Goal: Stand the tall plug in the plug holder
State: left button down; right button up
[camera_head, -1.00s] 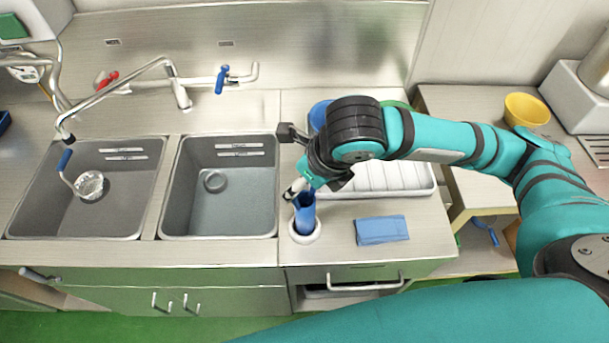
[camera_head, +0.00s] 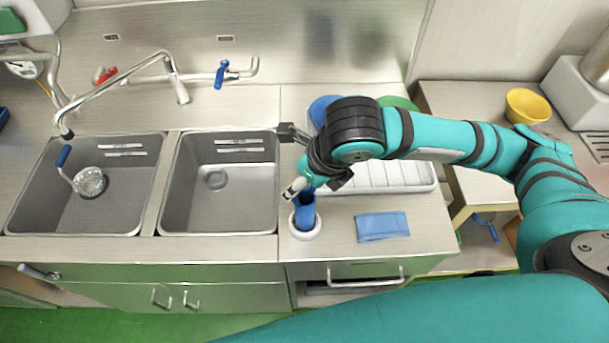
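The tall plug (camera_head: 305,212) is a blue cylinder. It stands upright in the plug holder (camera_head: 305,236), a white round ring on the counter right of the sinks. My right gripper (camera_head: 316,187) is directly above the plug and partly hides its top. Its pale fingertip is left of the plug and a dark finger is to the right, with a gap between them, so it looks open. Whether a finger touches the plug is hard to tell. My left gripper is out of view.
The right sink (camera_head: 240,205) is empty, with a round drain. A white ribbed tray (camera_head: 395,178) is behind the gripper. A folded blue cloth (camera_head: 382,226) lies right of the holder. A yellow bowl (camera_head: 527,106) stands at right.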

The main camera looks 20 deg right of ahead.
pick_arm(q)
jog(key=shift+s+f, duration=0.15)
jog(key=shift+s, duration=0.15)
pick_arm(e)
jog(key=shift+s+f, duration=0.3)
jog(key=shift+f, duration=0.15)
jog(key=o, duration=1.8)
jog(key=shift+w, duration=0.35)
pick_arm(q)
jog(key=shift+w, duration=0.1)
pick_arm(e)
jog(key=shift+s+r, duration=0.1)
jog(key=v, duration=0.7)
jog(key=shift+r, duration=0.15)
